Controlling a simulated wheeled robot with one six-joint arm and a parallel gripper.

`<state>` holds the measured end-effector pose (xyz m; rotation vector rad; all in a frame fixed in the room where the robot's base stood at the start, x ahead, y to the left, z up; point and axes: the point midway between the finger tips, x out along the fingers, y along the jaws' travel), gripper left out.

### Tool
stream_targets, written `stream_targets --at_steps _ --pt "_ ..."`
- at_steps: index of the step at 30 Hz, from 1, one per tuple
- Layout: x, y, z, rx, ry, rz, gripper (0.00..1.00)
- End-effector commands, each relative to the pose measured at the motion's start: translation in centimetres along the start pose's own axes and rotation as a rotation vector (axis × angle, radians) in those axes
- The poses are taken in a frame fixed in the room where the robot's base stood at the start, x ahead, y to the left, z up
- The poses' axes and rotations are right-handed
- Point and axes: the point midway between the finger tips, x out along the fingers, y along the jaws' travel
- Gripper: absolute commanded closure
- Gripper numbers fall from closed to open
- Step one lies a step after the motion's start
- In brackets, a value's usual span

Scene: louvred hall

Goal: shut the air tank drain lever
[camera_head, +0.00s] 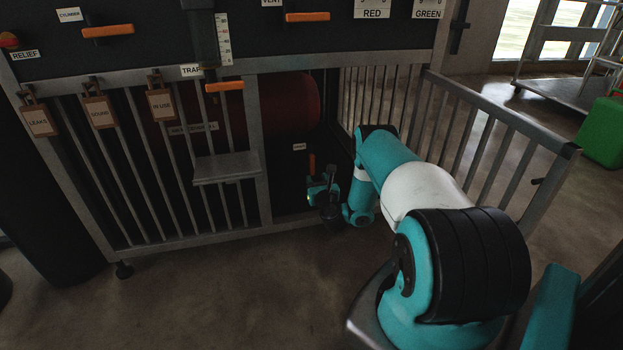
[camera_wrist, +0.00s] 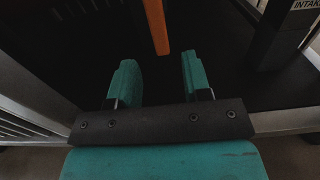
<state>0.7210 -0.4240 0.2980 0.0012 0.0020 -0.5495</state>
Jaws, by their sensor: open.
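An orange lever (camera_head: 312,163) hangs upright in the dark opening low on the cabinet, beside a small white label too small to read. I take it for the drain lever. In the wrist view the orange lever (camera_wrist: 156,26) comes down from the top edge, nearly vertical; its upper end is out of view. My gripper (camera_wrist: 158,66) is open and empty, its two teal fingers apart. The lever's lower end lies just beyond the fingertips, in line with the gap, with no contact visible. In the head view my gripper (camera_head: 319,187) is at the opening, just below the lever.
A dark red tank (camera_head: 290,105) lies behind the bars. A grey shelf (camera_head: 226,167) juts out left of the opening. A barred gate (camera_head: 500,130) stands swung out at right, close to my arm. Other orange handles (camera_head: 225,86) are higher up. Floor at front left is clear.

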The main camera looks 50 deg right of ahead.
Motion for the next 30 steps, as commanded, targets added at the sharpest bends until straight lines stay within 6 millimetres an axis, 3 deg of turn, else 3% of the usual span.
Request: stream_targets --at_steps 14,30 --pt "4.6 0.3 0.0 -0.004 -0.005 0.004 0.55" --pt "6.3 0.1 0.2 -0.001 -0.003 0.002 0.55"
